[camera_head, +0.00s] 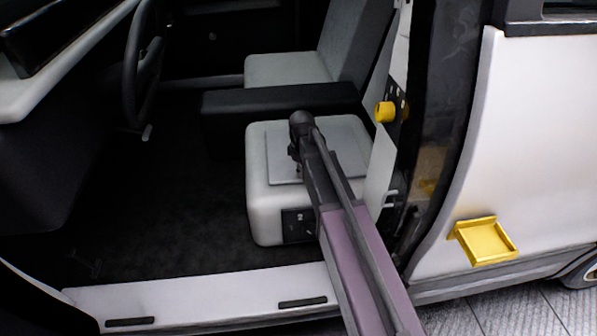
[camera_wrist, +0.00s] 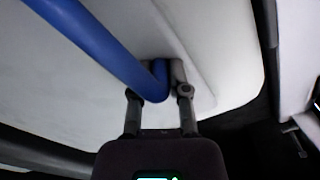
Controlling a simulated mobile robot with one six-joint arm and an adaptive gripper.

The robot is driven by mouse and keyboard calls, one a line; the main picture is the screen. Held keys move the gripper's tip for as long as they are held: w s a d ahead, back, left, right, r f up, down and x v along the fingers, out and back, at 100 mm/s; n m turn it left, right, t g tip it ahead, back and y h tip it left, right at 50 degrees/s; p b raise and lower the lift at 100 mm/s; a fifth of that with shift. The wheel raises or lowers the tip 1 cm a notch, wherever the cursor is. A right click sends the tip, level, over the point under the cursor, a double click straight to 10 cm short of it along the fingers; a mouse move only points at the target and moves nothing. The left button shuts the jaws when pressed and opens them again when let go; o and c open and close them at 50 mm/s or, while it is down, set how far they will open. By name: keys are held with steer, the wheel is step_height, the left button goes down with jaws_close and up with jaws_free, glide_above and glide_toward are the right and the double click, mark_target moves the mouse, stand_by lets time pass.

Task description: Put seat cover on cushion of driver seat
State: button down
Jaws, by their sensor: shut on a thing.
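The driver seat cushion (camera_head: 262,205) is a pale block inside the open door, in the middle of the head view. The seat cover (camera_head: 347,143), a thin light-grey sheet, lies over the cushion top, flat as far as it shows. My gripper (camera_head: 296,158) is over the cushion's left part, its fingertips hard to make out there. In the wrist view my gripper (camera_wrist: 160,95) is shut around a small upright piece at the cover (camera_wrist: 197,85), with a blue bent bar (camera_wrist: 100,45) by the fingers. I cannot tell how the bar joins the cover.
A black console (camera_head: 270,100) stands behind the cushion, with the other seat (camera_head: 285,68) beyond. The steering wheel (camera_head: 142,65) is at left. The door pillar with a yellow knob (camera_head: 384,112) is close on the right. A yellow tray (camera_head: 484,241) hangs outside. The dark floor is clear.

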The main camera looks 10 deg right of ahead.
steer(key=c, duration=0.6)
jaws_free()
steer(key=shift+r, duration=0.15)
step_height(320, 180, up, 12)
steer(key=p, duration=1.2)
steer(key=shift+w, duration=0.1)
